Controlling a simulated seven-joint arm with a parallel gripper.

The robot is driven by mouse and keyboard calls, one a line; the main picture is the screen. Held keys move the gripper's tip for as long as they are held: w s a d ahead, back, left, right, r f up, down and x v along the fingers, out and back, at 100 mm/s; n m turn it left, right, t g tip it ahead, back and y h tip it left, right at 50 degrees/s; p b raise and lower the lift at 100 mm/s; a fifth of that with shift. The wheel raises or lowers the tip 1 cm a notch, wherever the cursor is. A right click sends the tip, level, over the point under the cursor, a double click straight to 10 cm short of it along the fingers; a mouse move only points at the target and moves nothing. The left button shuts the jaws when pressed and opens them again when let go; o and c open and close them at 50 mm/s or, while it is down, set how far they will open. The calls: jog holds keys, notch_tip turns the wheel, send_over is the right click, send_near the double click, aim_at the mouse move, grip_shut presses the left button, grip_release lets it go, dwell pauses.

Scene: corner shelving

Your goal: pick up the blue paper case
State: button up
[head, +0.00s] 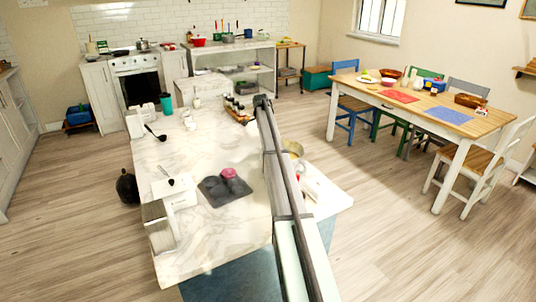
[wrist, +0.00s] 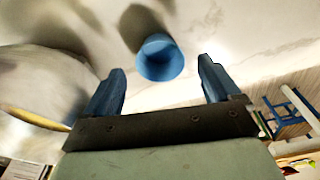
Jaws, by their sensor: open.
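The blue paper case (wrist: 161,60) is a small round cup in the wrist view, on the white marbled surface. It lies ahead of my gripper (wrist: 160,66), roughly centred between the two blue fingertips. The fingers are spread apart and nothing is held between them. I cannot tell how far the case is from the fingertips. I cannot make out the blue case in the head view, where my arm covers part of the counter.
The marble counter (head: 215,140) holds a dark muffin tray (head: 225,190) with a pink case (head: 229,174) in it. A large blurred rounded object (wrist: 40,85) and a yellow stick (wrist: 35,118) lie left of my gripper.

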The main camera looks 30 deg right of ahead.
jog(key=shift+s+d+f, duration=0.1)
jog(key=shift+d+f, duration=0.1)
jog(key=shift+f, duration=0.9)
jog(key=shift+d+f, duration=0.2)
jog(key=shift+f, duration=0.9)
jog(key=c, duration=1)
